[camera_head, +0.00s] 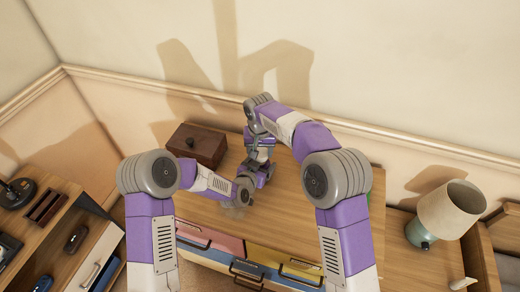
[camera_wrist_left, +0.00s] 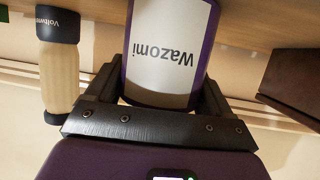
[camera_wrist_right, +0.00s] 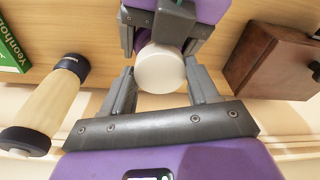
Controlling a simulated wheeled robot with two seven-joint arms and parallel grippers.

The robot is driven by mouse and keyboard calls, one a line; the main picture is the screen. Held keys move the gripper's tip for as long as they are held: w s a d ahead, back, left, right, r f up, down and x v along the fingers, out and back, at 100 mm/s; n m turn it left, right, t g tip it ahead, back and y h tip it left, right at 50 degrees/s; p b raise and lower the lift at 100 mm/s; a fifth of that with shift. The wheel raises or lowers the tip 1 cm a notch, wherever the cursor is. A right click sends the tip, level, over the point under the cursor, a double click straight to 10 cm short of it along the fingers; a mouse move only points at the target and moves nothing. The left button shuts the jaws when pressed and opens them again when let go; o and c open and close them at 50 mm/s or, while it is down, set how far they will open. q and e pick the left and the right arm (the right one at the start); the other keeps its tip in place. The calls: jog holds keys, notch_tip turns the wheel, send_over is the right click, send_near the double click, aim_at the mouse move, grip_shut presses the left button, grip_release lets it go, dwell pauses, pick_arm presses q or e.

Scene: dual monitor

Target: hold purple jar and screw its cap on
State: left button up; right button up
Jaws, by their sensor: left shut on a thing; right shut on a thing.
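The purple jar (camera_wrist_left: 165,50) with a white label reading "Wazomi" stands between the fingers of my left gripper (camera_wrist_left: 163,86), which is shut on it. The white round cap (camera_wrist_right: 160,69) is between the fingers of my right gripper (camera_wrist_right: 162,78), which is shut on it. In the right wrist view the cap lies directly in line with the jar and the left gripper's fingers. I cannot tell whether the cap touches the jar's rim. In the head view the right gripper (camera_head: 262,166) meets the left one above the desk; jar and cap are hidden there.
A dark brown wooden box with a knob (camera_head: 196,146) stands at the desk's (camera_head: 330,205) back left. A wooden cylinder with dark ends (camera_wrist_right: 45,105) and a green box (camera_wrist_right: 14,45) are nearby. A lamp (camera_head: 447,212) stands right. The desk's front left is clear.

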aim_at(259, 157)
jog(key=shift+f, duration=0.3)
jog(key=shift+f, duration=0.1)
jog(key=shift+f, duration=0.8)
jog(key=shift+f, duration=0.55)
dwell(0.3)
pick_arm(q)
grip_shut()
pick_arm(e)
jog(key=o, duration=0.7)
jog(key=shift+o, duration=1.4)
jog(key=shift+a, duration=0.1)
pick_arm(q)
jog(key=shift+d, duration=0.1)
pick_arm(e)
jog(key=shift+a, duration=0.1)
